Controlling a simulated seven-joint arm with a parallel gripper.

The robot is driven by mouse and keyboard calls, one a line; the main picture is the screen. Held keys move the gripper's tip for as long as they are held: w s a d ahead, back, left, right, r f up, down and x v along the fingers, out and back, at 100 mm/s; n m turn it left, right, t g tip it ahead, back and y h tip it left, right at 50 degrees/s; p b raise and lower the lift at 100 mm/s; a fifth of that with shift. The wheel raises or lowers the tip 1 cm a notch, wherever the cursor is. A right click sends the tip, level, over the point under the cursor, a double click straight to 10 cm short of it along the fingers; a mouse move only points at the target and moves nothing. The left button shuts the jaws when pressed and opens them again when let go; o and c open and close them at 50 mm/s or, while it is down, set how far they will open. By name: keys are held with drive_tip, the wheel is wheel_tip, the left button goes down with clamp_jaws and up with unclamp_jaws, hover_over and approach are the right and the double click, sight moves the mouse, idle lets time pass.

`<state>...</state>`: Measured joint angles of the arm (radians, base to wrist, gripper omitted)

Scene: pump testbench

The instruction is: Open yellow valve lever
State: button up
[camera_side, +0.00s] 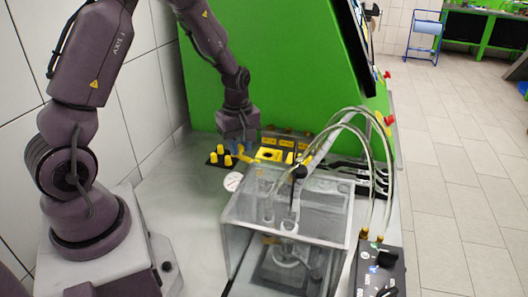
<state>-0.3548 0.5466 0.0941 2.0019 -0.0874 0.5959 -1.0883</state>
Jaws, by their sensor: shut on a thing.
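My gripper (241,149) points down in front of the green panel. It is shut on what looks like the yellow valve lever (243,158), though the fingertips are small and the contact is partly hidden. I cannot tell exactly how the lever is angled.
A clear tank (238,240) stands just in front. Clear hoses (369,150) arch to a black control box (379,272). The bench left of the tank is clear.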

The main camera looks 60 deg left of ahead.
drive_tip(key=shift+s, duration=0.15)
drive_tip(key=shift+s+d, duration=0.5)
drive_tip(key=shift+s, duration=0.2)
drive_tip(key=o, duration=1.3)
wheel_tip(320, 180, up, 6)
